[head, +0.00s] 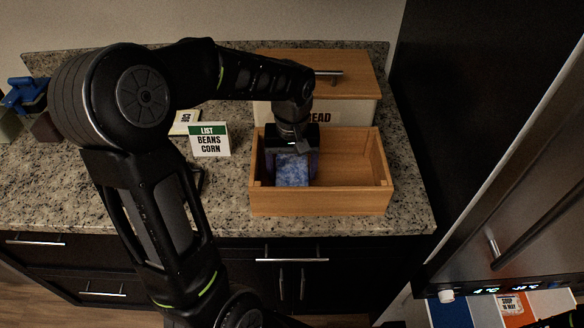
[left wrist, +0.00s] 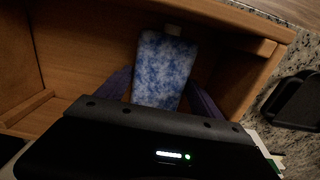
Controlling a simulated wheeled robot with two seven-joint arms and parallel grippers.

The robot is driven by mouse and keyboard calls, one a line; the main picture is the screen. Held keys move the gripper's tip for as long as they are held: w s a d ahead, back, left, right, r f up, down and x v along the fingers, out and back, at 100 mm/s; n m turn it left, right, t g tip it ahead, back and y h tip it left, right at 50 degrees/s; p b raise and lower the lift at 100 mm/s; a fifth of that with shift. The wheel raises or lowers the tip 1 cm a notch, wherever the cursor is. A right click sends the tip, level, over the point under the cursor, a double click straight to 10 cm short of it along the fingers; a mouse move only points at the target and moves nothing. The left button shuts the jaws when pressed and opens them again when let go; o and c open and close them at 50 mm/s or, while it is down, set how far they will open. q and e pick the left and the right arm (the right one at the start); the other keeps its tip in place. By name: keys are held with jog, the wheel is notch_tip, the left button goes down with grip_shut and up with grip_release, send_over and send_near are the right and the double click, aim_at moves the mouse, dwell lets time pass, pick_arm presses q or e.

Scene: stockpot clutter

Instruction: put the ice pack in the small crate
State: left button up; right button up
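The ice pack (head: 292,170) is a mottled blue and white slab, inside the left part of the small open wooden crate (head: 320,203). The left wrist view also shows the ice pack (left wrist: 163,70), with a small pale piece at its far end, between two dark purple fingers. My left gripper (head: 292,164) reaches down into the crate with one finger at each side of the ice pack. Whether the fingers press on it or stand slightly apart is unclear. The gripper hides part of the ice pack, and whether it rests on the crate floor is unclear.
A lidded wooden bread box (head: 350,75) stands directly behind the crate. A list card (head: 210,140) reading beans and corn stands to its left on the granite counter. The crate's right part (head: 350,170) is empty. A dark tall appliance stands at the right.

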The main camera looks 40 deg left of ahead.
aim_at(292, 173)
pick_arm(q)
jog(key=o, duration=0.3)
notch_tip(292, 173, up, 12)
jog(key=shift+r+b, duration=0.2)
jog(key=shift+b, duration=0.2)
dwell(0.8)
